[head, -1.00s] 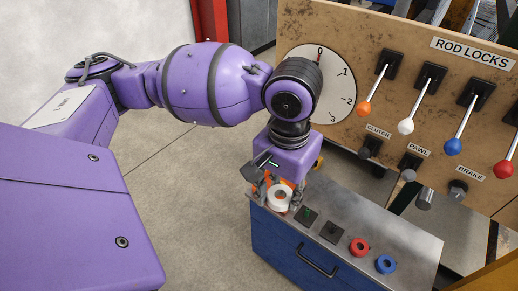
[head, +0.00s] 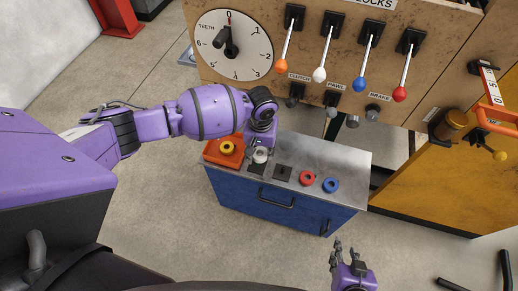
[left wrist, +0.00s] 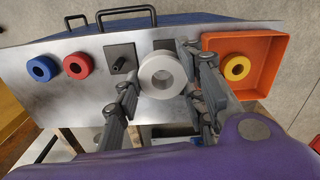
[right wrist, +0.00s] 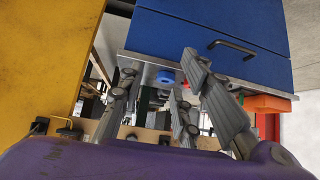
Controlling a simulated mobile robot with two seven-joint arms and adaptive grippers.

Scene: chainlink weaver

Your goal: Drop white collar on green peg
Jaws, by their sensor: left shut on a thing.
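The white collar (head: 260,155) is a thick ring, held flat between the fingers of my left gripper (left wrist: 165,92). It also shows in the left wrist view (left wrist: 162,75). In the head view it is over or just behind the left dark square plate (head: 257,168) on the bench. In the left wrist view that plate (left wrist: 163,45) shows partly behind the collar. No green peg shows clearly now; the collar may hide it. I cannot tell the gap between collar and plate. My right gripper (head: 346,258) is open and empty, in front of the bench.
An orange tray (head: 222,160) with a yellow ring (head: 227,148) is left of the collar. Another dark plate with a peg (head: 283,174), a red ring (head: 306,178) and a blue ring (head: 331,185) lie to the right. A lever panel (head: 300,75) stands behind the bench.

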